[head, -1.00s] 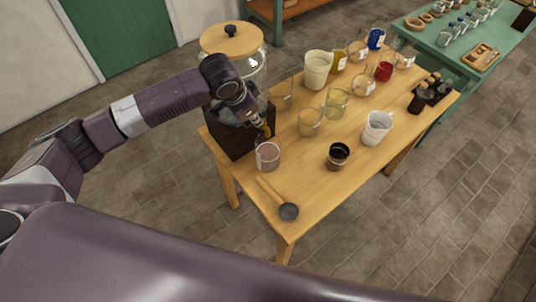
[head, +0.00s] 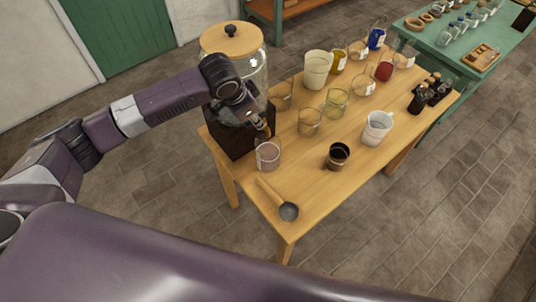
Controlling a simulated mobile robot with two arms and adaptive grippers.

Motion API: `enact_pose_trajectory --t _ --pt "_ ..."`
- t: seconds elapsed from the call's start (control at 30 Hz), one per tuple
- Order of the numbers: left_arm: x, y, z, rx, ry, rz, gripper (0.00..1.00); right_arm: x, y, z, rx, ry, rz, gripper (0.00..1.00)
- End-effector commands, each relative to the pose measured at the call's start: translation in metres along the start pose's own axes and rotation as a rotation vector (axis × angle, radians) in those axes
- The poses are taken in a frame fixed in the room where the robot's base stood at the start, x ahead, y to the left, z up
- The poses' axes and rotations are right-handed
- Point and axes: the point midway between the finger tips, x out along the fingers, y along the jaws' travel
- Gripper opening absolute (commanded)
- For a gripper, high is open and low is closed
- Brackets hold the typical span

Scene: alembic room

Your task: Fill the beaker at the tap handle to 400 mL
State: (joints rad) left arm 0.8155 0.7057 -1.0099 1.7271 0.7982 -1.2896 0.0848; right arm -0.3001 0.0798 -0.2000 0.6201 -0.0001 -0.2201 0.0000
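A glass dispenser (head: 252,66) with a round wooden lid stands on a dark box (head: 232,138) at the table's left end. My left gripper (head: 264,131) is at the front of the box, where the tap handle would be. The handle is hidden or too small to make out, and I cannot tell whether the fingers are open or shut. A clear beaker (head: 268,156) stands upright on the table just below the gripper. It looks pinkish-brown inside; its level and marks are too small to read. My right gripper is out of view.
Several glass beakers (head: 310,121), a white jug (head: 377,128), a dark cup (head: 338,156) and dark bottles (head: 421,97) stand on the wooden table (head: 310,180). A ladle (head: 288,211) lies near the front corner. A green table (head: 455,62) is behind right.

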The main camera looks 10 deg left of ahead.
Motion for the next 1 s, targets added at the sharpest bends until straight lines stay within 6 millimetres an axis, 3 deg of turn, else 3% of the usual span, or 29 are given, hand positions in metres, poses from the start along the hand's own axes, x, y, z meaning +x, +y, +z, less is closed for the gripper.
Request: enact_pose_trajectory --t 0.17,0.33,0.77,0.8,1.0 --pt "0.0003 0.0 0.0004 -0.001 -0.001 0.0 0.32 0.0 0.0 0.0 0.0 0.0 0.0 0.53" --pt "0.0003 -0.0002 0.0005 -0.002 -0.001 -0.001 0.51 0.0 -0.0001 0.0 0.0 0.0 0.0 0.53" --pt "-0.0007 -0.003 -0.0002 -0.003 0.001 -0.006 0.48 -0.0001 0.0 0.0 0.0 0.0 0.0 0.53" --pt "-0.0008 -0.0032 -0.0003 -0.003 0.001 -0.006 0.53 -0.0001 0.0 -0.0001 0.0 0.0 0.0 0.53" --pt "-0.0011 -0.0042 -0.0005 -0.003 0.002 -0.008 0.56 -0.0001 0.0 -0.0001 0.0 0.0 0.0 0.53"
